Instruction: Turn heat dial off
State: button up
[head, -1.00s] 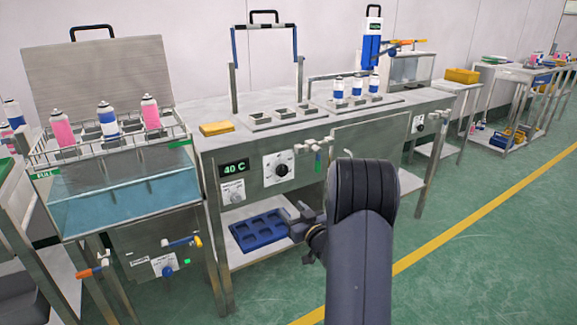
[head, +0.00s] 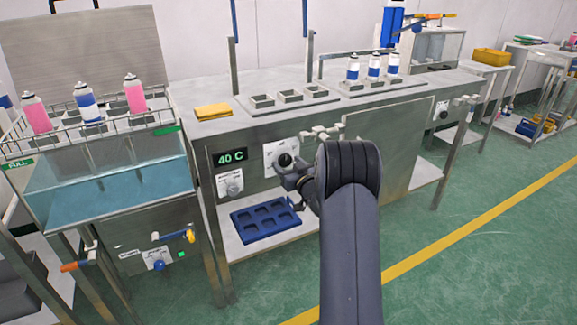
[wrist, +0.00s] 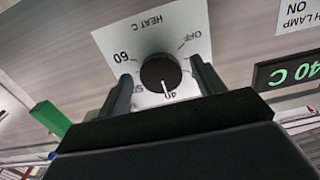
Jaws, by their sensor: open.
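The heat dial (head: 285,160) is a black round knob on a white plate on the front of the steel bench. In the wrist view the heat dial (wrist: 160,73) appears upside down, its plate marked HEAT C, OFF, 60 and 40. Its white pointer line is at the 40 mark. The display (head: 230,157) to its left reads 40 C. My gripper (wrist: 161,72) is open, with one finger on each side of the dial; I cannot tell whether they touch it. In the head view my gripper (head: 290,177) is right at the dial and partly covers its plate.
Valves and pipes (head: 325,133) stick out right of the dial. A blue tray (head: 266,220) lies on the lower shelf. A water bath (head: 110,190) with cans stands at left.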

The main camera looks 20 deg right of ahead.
jog(key=c, duration=1)
jog(key=shift+o, duration=0.2)
